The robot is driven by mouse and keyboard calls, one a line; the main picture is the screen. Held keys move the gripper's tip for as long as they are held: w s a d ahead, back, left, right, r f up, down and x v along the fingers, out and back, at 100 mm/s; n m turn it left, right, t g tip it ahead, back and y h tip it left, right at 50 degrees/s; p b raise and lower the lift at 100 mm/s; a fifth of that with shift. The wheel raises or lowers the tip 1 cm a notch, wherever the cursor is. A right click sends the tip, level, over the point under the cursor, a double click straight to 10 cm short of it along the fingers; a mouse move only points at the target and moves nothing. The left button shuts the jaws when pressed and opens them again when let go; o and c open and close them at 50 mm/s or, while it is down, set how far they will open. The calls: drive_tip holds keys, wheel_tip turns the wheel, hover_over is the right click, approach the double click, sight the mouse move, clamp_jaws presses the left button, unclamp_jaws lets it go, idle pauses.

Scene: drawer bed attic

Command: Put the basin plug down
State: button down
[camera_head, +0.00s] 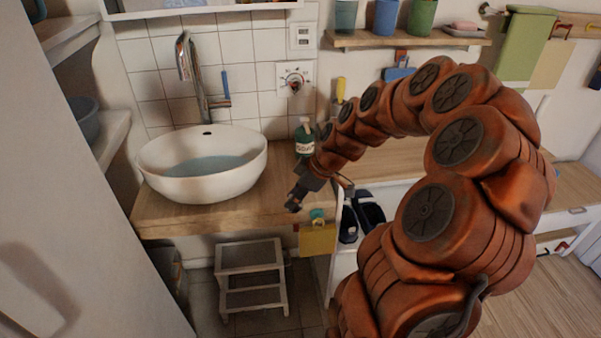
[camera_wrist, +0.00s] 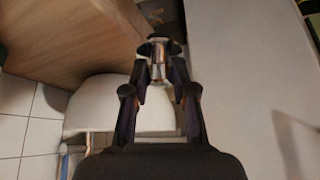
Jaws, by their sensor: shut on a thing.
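My gripper (camera_head: 294,202) is beside the wooden counter's front edge, to the right of the basin and in front of it. The wrist view shows its two fingers (camera_wrist: 159,72) shut on a small metallic piece with a dark, wider end, which looks like the basin plug (camera_wrist: 158,50). In the head view the plug is too small and dark to tell from the fingertips. The white round basin (camera_head: 170,185) stands on the counter (camera_head: 240,213) and holds bluish water (camera_head: 207,166).
A green soap bottle (camera_head: 305,140) stands behind the gripper. A chrome tap (camera_head: 188,65) rises behind the basin. A pale step stool (camera_head: 250,258) stands on the floor below. A yellow cloth (camera_head: 317,239) hangs at the counter front. The counter shows bare wood around the basin's front.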

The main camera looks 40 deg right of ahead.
drive_tip(key=s+d+n, duration=0.2)
drive_tip(key=s+d, duration=0.1)
drive_tip(key=d, duration=0.1)
drive_tip(key=shift+g+y, duration=0.3)
drive_tip(key=shift+g, duration=0.1)
drive_tip(key=w+d+p, duration=0.1)
drive_tip(key=w+d, duration=0.1)
drive_tip(key=w, duration=0.2)
drive_tip(key=w+d+p, duration=0.1)
drive_tip(key=w+d, duration=0.2)
drive_tip(key=w, duration=0.1)
drive_tip(key=w+d+p, duration=0.1)
drive_tip(key=w+d, duration=0.2)
drive_tip(key=w, duration=0.1)
drive_tip(key=shift+w+d+f, duration=0.15)
drive_tip(key=shift+w+f, duration=0.2)
wheel_tip(320, 180, down, 3)
drive_tip(key=shift+p, duration=0.65)
drive_tip(key=shift+f, duration=0.3)
drive_tip(key=shift+f+b, duration=0.15)
drive_tip(key=shift+b, duration=0.15)
drive_tip(key=c, duration=0.9)
unclamp_jaws()
drive_tip(key=shift+c, duration=0.2)
